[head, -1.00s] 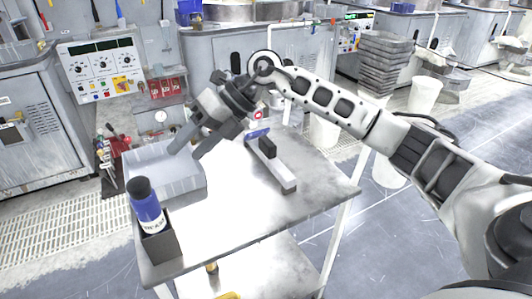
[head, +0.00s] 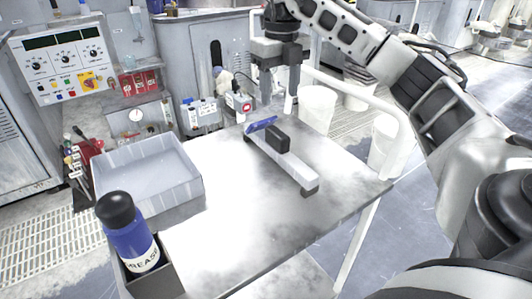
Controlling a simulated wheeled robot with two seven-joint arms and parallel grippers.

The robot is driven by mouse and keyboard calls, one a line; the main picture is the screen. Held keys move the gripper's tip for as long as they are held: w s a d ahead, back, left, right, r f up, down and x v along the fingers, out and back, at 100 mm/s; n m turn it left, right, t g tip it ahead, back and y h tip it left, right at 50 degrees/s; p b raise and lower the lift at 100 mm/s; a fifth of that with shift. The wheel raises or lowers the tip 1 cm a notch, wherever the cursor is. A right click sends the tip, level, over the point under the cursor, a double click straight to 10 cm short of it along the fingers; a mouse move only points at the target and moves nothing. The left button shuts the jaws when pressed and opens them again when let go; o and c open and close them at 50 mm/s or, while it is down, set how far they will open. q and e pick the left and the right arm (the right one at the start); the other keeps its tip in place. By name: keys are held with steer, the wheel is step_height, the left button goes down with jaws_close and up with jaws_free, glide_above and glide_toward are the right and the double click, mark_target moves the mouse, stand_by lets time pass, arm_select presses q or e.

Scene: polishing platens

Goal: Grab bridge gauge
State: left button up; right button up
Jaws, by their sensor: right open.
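The bridge gauge (head: 296,168) lies on the metal cart table, a long light bar with a dark block at its middle, a blue part at its far end and a dark foot at its near end. My right gripper (head: 278,103) is open and empty, pointing down above the table's far edge, beyond the gauge's far end in the picture. It is apart from the gauge. My left gripper is not in view.
A grey tray (head: 190,212) stands at the table's left. A blue grease bottle (head: 130,238) sits in a dark holder (head: 160,283) at the near left corner. The table top (head: 255,225) is clear in front. A white rail (head: 355,95) runs at the right.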

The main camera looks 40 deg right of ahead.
mark_target(278, 131)
step_height(278, 131, down, 10)
steer(key=b, duration=0.2)
steer(key=shift+f+b, duration=0.15)
steer(key=shift+b, duration=0.2)
steer(key=shift+w+a+f, duration=0.1)
steer(key=shift+w+f, duration=0.1)
steer(key=shift+f, duration=1.35)
steer(key=shift+w+f, duration=0.15)
steer(key=shift+f, duration=1.35)
steer(key=shift+r, duration=0.1)
jaws_close()
